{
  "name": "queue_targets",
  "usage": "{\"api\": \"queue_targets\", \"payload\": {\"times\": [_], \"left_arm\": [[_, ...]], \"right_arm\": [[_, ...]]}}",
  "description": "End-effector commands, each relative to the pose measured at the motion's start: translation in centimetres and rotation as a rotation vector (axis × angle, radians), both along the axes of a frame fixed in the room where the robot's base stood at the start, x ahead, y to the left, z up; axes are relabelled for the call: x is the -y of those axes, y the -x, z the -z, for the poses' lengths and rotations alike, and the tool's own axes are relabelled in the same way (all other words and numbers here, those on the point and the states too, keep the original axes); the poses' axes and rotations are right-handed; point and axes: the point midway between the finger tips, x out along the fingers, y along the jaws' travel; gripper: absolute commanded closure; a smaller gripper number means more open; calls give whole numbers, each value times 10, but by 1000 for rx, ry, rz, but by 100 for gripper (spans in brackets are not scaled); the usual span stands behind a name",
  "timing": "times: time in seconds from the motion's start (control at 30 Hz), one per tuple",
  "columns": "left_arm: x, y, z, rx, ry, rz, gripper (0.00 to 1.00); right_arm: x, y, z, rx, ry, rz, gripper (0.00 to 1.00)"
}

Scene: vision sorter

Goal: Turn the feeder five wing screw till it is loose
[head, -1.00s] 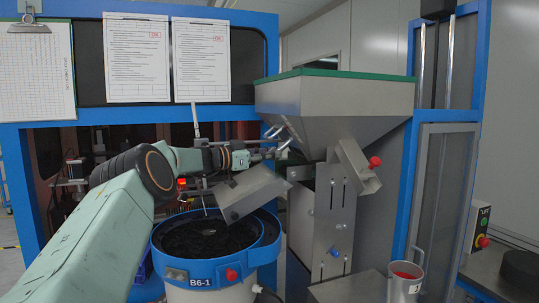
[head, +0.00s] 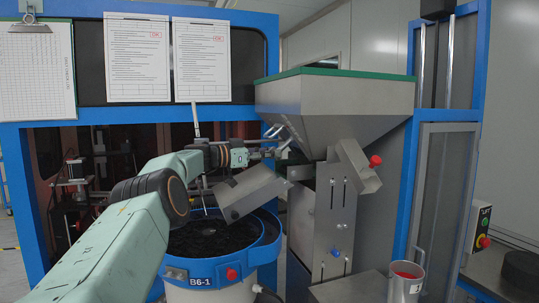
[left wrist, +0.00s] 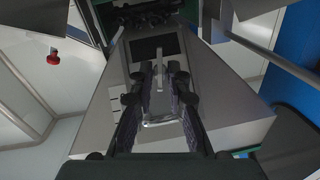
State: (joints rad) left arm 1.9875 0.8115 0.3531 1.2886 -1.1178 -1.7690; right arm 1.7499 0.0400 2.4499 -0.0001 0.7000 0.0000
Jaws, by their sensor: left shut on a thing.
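The feeder has a grey metal hopper (head: 335,105) with a green rim, on a slotted stand (head: 334,215). My left gripper (head: 278,152) reaches in from the left to the hopper's lower left side, above the tilted chute (head: 250,192). In the left wrist view the two dark fingers (left wrist: 160,85) are shut on a thin grey metal piece (left wrist: 159,76), which looks like the wing screw. In the head view the screw is too small and hidden by the gripper to make out. My right gripper is in neither view.
A blue-rimmed bowl (head: 265,250) marked B6-1 stands below the chute and my arm. A red knob (head: 375,161) sits on the spout at right, a blue knob (head: 333,252) on the stand. A metal cup (head: 405,283) with red contents stands at front right.

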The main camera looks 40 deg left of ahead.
Motion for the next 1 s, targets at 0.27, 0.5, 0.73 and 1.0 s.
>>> {"api": "queue_targets", "payload": {"times": [0.27, 0.5, 0.73, 1.0], "left_arm": [[0, 0, 1, -2, 0, 0, 83], [0, 0, 1, -2, 0, 0, 72], [-1, 1, 0, -1, 1, 0, 72], [-10, 17, -2, -1, 5, -7, 72]], "right_arm": [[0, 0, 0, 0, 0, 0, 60], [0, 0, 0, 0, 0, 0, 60], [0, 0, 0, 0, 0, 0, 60], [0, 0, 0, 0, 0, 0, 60]]}}
